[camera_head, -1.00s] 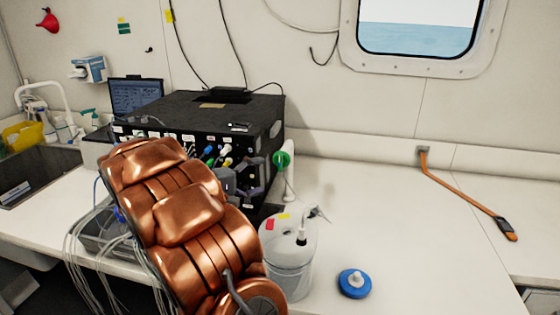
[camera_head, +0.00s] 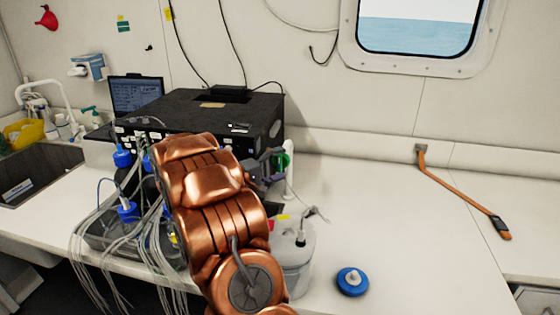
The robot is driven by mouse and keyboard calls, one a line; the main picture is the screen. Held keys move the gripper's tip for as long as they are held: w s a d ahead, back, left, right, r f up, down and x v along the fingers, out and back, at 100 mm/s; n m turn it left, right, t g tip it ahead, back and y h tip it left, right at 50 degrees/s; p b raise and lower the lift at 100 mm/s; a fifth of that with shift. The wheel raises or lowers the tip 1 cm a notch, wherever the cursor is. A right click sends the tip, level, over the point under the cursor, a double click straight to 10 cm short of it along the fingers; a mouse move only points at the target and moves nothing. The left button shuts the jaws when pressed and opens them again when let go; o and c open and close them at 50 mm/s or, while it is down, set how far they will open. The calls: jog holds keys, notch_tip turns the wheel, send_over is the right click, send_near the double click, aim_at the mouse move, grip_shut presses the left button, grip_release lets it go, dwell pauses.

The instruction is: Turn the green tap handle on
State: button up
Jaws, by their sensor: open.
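My copper-coloured arm hides part of the gripper. I cannot tell whether a finger touches the handle.
A black instrument box (camera_head: 215,115) stands behind my arm. A clear lidded container (camera_head: 293,250) stands in front of the post. A blue round cap (camera_head: 352,281) lies on the bench (camera_head: 400,255). Bottles with blue caps (camera_head: 128,210) and cables are on the left. The right bench is mostly clear.

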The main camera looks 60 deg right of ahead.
jog(key=shift+d, duration=0.1)
jog(key=shift+c, duration=0.4)
jog(key=shift+d, duration=0.1)
jog(key=c, duration=1.1)
jog(key=shift+s, duration=0.1)
jog(key=shift+f+b, duration=0.2)
jog(key=shift+b, duration=0.5)
jog(key=shift+n+h+b, duration=0.3)
jog(key=shift+h+b, duration=0.05)
jog(key=shift+h, duration=0.05)
jog(key=n+h+b, duration=0.1)
jog(key=n+b, duration=0.1)
jog(key=b, duration=0.1)
jog(key=shift+f+g+h+b, duration=0.15)
jog(key=shift+g+h+b, duration=0.15)
jog(key=shift+h, duration=0.1)
jog(key=n+h+b, duration=0.1)
jog(key=n, duration=0.1)
jog(key=n+t+h+b, duration=0.1)
jog(key=n, duration=0.1)
jog(key=n+h+b, duration=0.1)
jog(key=n+h, duration=0.1)
jog(key=shift+r+t+b, duration=0.25)
jog(key=shift+t+b, duration=0.1)
jog(key=shift+t, duration=0.05)
jog(key=shift+n, duration=0.5)
